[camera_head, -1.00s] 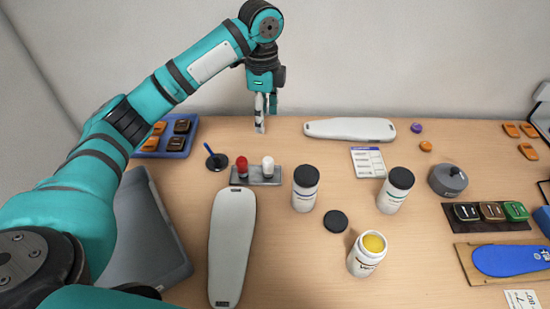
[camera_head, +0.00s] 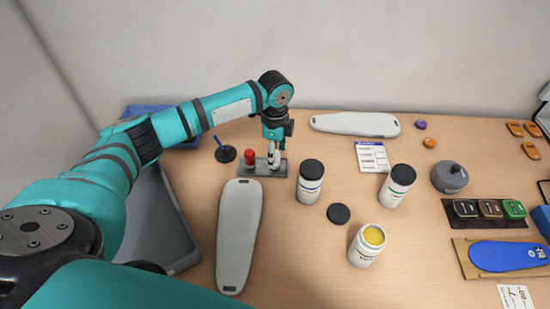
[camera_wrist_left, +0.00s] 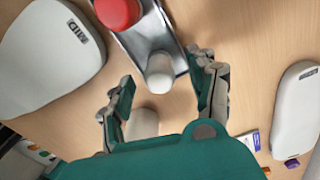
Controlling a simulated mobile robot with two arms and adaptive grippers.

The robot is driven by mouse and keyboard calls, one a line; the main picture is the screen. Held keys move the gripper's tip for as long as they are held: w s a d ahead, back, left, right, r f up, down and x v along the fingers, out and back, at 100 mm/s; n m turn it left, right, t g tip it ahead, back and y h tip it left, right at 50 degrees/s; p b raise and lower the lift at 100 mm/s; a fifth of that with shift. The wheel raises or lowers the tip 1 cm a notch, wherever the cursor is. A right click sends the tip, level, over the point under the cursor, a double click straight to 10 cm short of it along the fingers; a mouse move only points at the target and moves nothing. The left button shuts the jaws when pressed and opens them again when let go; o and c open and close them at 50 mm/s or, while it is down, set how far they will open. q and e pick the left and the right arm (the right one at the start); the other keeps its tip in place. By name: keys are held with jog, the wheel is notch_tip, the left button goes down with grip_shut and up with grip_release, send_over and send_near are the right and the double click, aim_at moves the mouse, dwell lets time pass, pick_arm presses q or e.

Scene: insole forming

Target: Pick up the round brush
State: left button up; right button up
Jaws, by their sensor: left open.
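A grey metal stand (camera_head: 262,171) on the table holds a red round-topped piece (camera_head: 249,155) and a white round-topped piece (camera_wrist_left: 159,72). I cannot tell for sure which of these is the round brush. My left gripper (camera_head: 274,161) points down over the right part of the stand and hides the white piece in the head view. In the left wrist view the gripper (camera_wrist_left: 166,88) is open, with the white piece between and just beyond its fingertips. The red piece (camera_wrist_left: 118,12) is farther off. My right gripper is out of view.
A blue stick in a black round base (camera_head: 225,153) stands left of the stand. A lidded bottle (camera_head: 310,182) stands close on the right. A pale insole form (camera_head: 239,235) lies in front, another (camera_head: 355,124) behind. A grey tray (camera_head: 160,220) lies under my left arm.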

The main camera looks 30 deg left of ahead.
pick_arm(q)
jog(key=shift+f, duration=0.55)
grip_shut()
jog(key=shift+r, duration=0.1)
jog(key=shift+r+b, duration=0.3)
jog(key=shift+r, duration=0.25)
notch_tip(320, 180, up, 2)
jog(key=shift+r+b, duration=0.2)
jog(key=shift+b, duration=0.25)
jog(key=s+d, duration=0.1)
jog(key=s, duration=0.4)
jog(key=s+d+r+b, duration=0.1)
jog(key=s, duration=0.4)
jog(key=s+d+b, duration=0.1)
jog(key=s, duration=0.4)
jog(key=shift+s+d+r, duration=0.1)
jog(key=shift+s+r, duration=0.1)
jog(key=shift+s, duration=0.2)
